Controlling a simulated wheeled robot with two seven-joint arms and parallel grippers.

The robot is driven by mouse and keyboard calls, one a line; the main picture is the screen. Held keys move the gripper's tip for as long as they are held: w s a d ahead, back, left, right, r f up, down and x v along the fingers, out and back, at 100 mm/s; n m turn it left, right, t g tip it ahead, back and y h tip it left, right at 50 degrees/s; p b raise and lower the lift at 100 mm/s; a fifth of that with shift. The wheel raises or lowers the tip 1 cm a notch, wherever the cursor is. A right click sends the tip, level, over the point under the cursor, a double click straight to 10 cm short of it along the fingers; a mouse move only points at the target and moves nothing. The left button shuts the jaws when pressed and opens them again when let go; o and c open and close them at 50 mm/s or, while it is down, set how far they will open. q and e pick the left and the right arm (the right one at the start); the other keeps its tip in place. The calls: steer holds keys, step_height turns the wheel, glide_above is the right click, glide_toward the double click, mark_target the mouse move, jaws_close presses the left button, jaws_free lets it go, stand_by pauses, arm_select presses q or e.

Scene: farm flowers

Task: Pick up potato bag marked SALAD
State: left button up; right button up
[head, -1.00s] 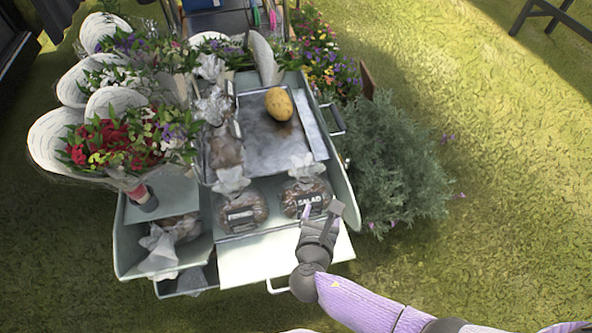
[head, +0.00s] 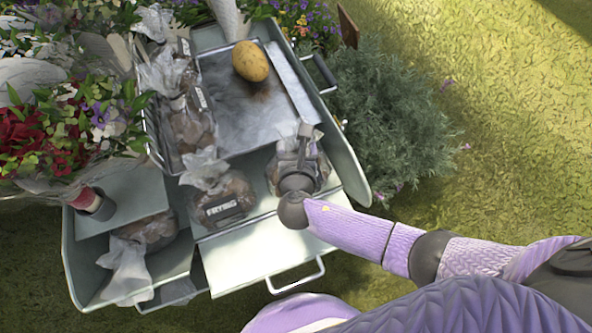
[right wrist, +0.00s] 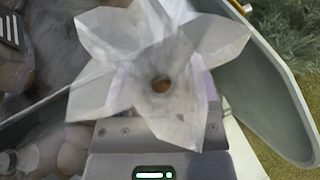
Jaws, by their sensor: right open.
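The potato bag marked SALAD (head: 321,168) stands on the cart's front shelf, right of the FRYING bag (head: 228,206). Its label is hidden behind my right gripper (head: 304,132) in the head view. My right gripper is open, over the bag's upper part. In the right wrist view the bag's white gathered top (right wrist: 190,45) spreads like a flower close in front of the camera and covers the fingertips. I cannot tell whether the fingers touch the bag. My left gripper is not in view.
A metal tray (head: 235,115) with a single potato (head: 250,61) lies behind the bags. More bags (head: 188,118) stand left of it. Wrapped flowers (head: 45,135) crowd the left. The cart's raised side wall (head: 340,150) and a bush (head: 395,120) are on the right.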

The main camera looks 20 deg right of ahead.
steer(key=shift+r, duration=0.1)
jaws_close()
stand_by(0.8)
stand_by(0.4)
